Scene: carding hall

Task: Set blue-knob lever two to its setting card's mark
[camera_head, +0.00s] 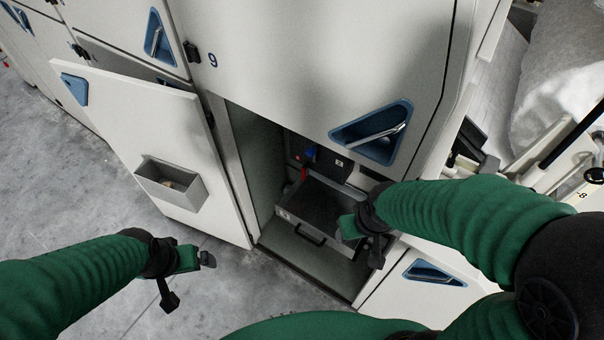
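A small blue knob (311,153) shows on a dark panel (330,160) inside the open cabinet bay, with a red part (304,174) just below it. A small pale label (338,162) sits on the panel; its marking is too small to read surely. I cannot make out a setting card or its mark. My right gripper (362,242) is in front of the bay, right of and below the knob, apart from it; its fingers look spread and empty. My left gripper (189,282) is over the floor, left of the bay, open and empty.
A grey box or drawer (315,212) with a front handle stands low in the bay, close to my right gripper. The open door (150,140) hangs left, carrying a grey bin (170,185). The upper cabinet panel (300,60) overhangs the bay. Bare floor (60,190) lies left.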

